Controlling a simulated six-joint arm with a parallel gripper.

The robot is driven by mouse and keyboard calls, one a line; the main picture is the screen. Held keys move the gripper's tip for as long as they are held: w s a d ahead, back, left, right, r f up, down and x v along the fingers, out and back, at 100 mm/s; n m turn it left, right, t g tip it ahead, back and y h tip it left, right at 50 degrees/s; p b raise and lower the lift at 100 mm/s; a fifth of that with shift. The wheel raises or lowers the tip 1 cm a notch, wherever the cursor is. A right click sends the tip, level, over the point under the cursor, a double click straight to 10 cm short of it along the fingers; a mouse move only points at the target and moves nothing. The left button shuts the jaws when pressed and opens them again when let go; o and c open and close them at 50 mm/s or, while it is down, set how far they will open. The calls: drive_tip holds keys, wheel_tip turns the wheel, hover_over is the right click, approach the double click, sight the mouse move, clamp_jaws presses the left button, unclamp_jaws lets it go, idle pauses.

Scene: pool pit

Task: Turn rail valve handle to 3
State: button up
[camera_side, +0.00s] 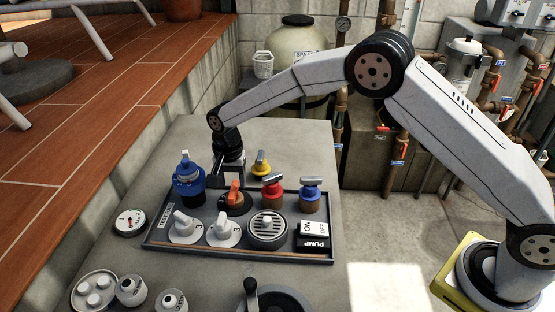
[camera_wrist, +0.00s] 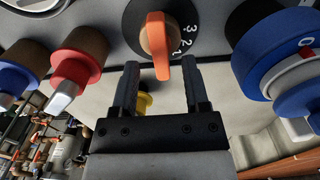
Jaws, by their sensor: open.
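An orange valve handle (camera_wrist: 157,45) sits on a round black dial with white numbers, of which 1, 2 and 3 (camera_wrist: 194,29) show to its right. The handle's free end points down in the wrist view, a little to the left of the 1. In the side view the orange handle (camera_side: 235,190) is on the dark panel. My gripper (camera_wrist: 160,66) is open. Its two black fingers lie either side of the handle's end in the wrist view, with gaps showing on both sides. In the side view my gripper (camera_side: 222,170) is just behind the handle.
On the panel (camera_side: 200,250) are a red valve (camera_side: 272,190), a blue valve (camera_side: 310,198), a large blue knob (camera_side: 188,180), two white knobs (camera_side: 222,230), a round grille (camera_side: 267,228) and a pump switch (camera_side: 314,232). A yellow valve (camera_side: 261,165) stands behind.

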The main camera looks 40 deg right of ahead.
drive_tip(key=shift+f, duration=1.2)
clamp_jaws()
